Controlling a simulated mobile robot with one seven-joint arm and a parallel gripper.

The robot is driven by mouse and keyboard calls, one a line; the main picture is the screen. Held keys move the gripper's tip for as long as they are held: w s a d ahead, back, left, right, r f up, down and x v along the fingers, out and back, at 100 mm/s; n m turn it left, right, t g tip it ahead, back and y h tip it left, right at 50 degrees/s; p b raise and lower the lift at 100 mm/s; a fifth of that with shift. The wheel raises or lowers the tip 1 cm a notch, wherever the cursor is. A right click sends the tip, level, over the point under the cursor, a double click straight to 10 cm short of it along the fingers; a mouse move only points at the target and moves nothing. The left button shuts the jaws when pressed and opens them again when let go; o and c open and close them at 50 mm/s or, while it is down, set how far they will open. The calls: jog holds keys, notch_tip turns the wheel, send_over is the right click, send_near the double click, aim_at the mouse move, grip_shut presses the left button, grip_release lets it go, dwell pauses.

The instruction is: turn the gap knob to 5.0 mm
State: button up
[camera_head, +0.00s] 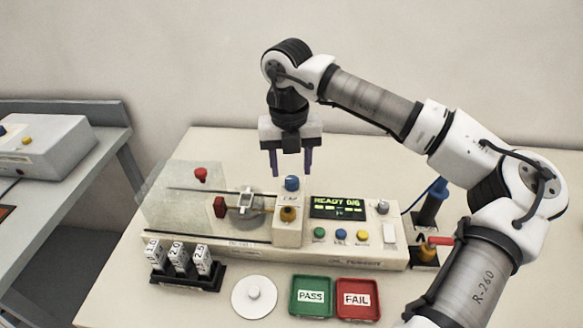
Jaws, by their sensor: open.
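The tester (270,232) is a long cream machine on the table. A blue knob (292,183) stands on its raised middle block, with a small label below it that is too small to read surely; it looks like the gap knob. A brass-coloured knob (288,214) sits lower on the same block. The display (338,207) reads what looks like "READY", with smaller characters I cannot make out; no gap value is legible. My gripper (291,168) is open and empty, pointing down, its two dark fingers apart just above or behind the blue knob. I cannot tell the exact distance.
A clear cover (185,196) with a red knob is at the machine's left. Black rack (187,277) holds labelled blocks. A white round lid (254,297), green PASS tray (311,296) and red FAIL tray (358,299) lie in front. A blue-black post (432,205) stands right, near my arm.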

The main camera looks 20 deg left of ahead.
aim_at(291, 179)
jog(key=shift+f, duration=1.55)
jog(key=c, duration=1)
